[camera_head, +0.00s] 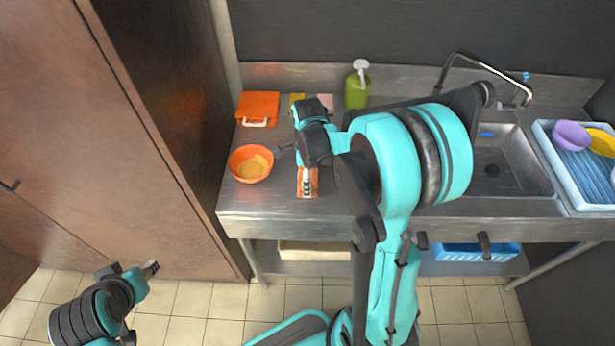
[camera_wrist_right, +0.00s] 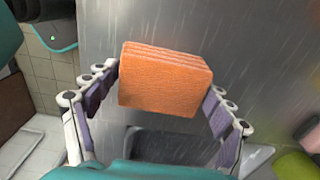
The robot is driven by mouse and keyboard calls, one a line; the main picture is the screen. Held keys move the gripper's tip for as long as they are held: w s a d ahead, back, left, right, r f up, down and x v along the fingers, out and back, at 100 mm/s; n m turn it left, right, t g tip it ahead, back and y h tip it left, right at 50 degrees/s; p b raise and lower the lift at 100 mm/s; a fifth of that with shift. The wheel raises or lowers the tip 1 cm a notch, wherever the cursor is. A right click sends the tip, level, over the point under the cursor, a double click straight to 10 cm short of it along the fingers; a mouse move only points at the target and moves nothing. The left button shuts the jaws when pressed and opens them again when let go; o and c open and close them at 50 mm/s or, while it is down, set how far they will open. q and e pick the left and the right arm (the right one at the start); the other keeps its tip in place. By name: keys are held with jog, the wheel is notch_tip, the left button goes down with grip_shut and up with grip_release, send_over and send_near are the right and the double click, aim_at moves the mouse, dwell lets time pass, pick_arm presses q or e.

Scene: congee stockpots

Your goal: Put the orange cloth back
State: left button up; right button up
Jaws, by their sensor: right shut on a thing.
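The orange cloth is a folded, layered block. In the right wrist view the orange cloth (camera_wrist_right: 163,82) sits between the two padded fingers of my right gripper (camera_wrist_right: 165,100). In the head view the orange cloth (camera_head: 307,187) shows at the front of the steel counter, below my right gripper (camera_head: 308,170), which is shut on it. I cannot tell whether the cloth touches the counter. My left gripper (camera_head: 151,268) is low at the left, over the floor and away from the counter; its jaw opening is too small to judge.
An orange bowl (camera_head: 251,164) stands just left of the held cloth. Behind are an orange item (camera_head: 258,107) with a white part, a yellow item (camera_head: 296,100), a pink item (camera_head: 325,102) and a green pump bottle (camera_head: 357,88). A sink (camera_head: 510,165) and blue rack (camera_head: 575,165) are right.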

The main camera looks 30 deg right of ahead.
jog(key=o, duration=1)
jog(key=shift+f, duration=0.1)
notch_tip(320, 180, up, 11)
jog(key=p, duration=0.3)
jog(key=shift+p, duration=0.4)
jog(key=s+a+r+n+t, duration=0.1)
jog(key=s+a+n+t, duration=0.1)
jog(key=n, duration=0.6)
jog(key=s+a+r+n+t, duration=0.2)
jog(key=s+a+n, duration=0.3)
jog(key=n, duration=0.3)
jog(key=s+a+r+n+t, duration=0.1)
jog(key=s+a+n+t, duration=0.2)
jog(key=n, duration=0.5)
jog(key=shift+s+a+r, duration=0.25)
jog(key=shift+s+r, duration=0.05)
jog(key=shift+s, duration=0.25)
